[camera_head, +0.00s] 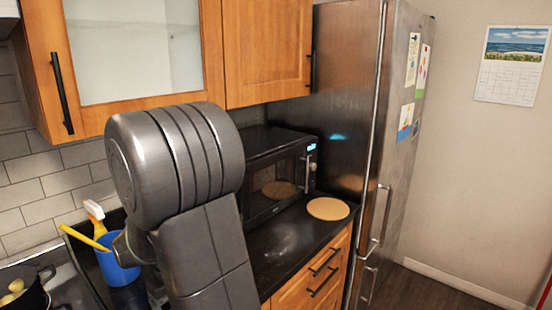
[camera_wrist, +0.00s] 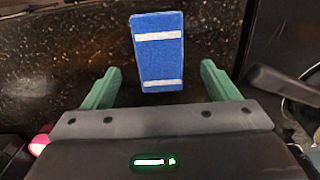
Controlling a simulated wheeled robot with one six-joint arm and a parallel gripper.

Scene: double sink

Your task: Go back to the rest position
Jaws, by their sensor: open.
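My gripper (camera_wrist: 162,88) shows in the wrist view with its two green fingers spread apart. It is open, and nothing is between the fingertips except a view of what lies beyond. A blue block-shaped thing with two white stripes (camera_wrist: 158,58) lies beyond the fingers, in line with the gap, and looks apart from them. In the head view my arm fills the middle of the picture and the gripper itself is hidden.
A black microwave (camera_head: 275,180) and a round tan board (camera_head: 328,208) are on the dark counter (camera_head: 285,255). A blue container (camera_head: 115,265) and a pot (camera_head: 30,295) are at lower left. Wooden cabinets (camera_head: 265,50) hang above. A steel fridge (camera_head: 345,100) stands at right.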

